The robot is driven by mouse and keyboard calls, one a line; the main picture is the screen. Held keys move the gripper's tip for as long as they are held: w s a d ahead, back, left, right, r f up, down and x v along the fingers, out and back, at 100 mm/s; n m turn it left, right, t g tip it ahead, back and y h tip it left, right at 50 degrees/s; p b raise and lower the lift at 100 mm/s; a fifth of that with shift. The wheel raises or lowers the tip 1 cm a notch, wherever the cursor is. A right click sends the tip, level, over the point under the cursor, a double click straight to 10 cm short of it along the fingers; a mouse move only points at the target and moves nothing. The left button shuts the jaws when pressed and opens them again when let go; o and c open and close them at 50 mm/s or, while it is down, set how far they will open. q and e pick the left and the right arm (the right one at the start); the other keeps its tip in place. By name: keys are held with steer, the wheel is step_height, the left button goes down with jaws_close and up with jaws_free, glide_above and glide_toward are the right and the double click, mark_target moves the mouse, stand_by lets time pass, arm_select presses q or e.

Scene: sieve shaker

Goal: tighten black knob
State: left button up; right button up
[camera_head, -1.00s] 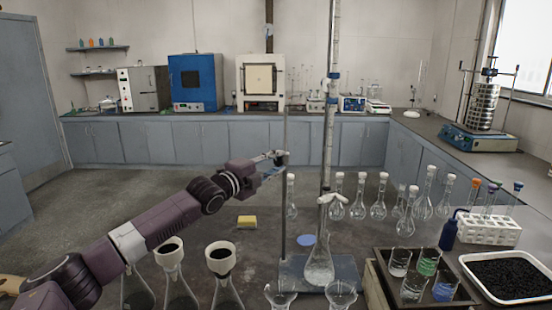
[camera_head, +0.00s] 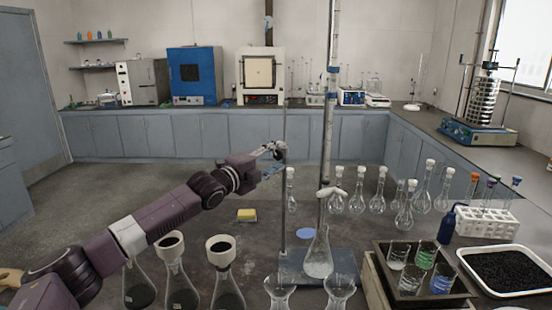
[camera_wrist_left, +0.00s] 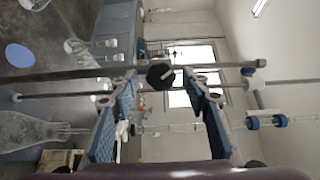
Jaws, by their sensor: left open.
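The black knob (camera_wrist_left: 160,74) shows in my left wrist view as a dark, faceted round shape on a metal rod. It lies between the fingertips of my left gripper (camera_wrist_left: 160,84), with a gap visible on each side. The gripper's blue-padded fingers are open. In the head view my left gripper (camera_head: 272,157) reaches to the thin upright rod of the stand (camera_head: 285,210). There the knob is too small to tell from the gripper. A tall burette (camera_head: 329,120) stands right of the rod. My right gripper is not in view.
A flask (camera_head: 318,254) stands under the burette on the blue stand base (camera_head: 347,266). Funnel-topped flasks (camera_head: 226,290) stand below my left arm. Several stoppered flasks (camera_head: 357,203) are to the right. A yellow sponge (camera_head: 246,215) lies on open tabletop.

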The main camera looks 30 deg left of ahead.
arm_select(q)
steer(key=shift+s+a+f, duration=0.1)
steer(key=shift+s+a, duration=0.1)
steer(key=shift+s, duration=0.25)
steer(key=s+a, duration=0.2)
steer(key=s, duration=0.9)
stand_by(0.4)
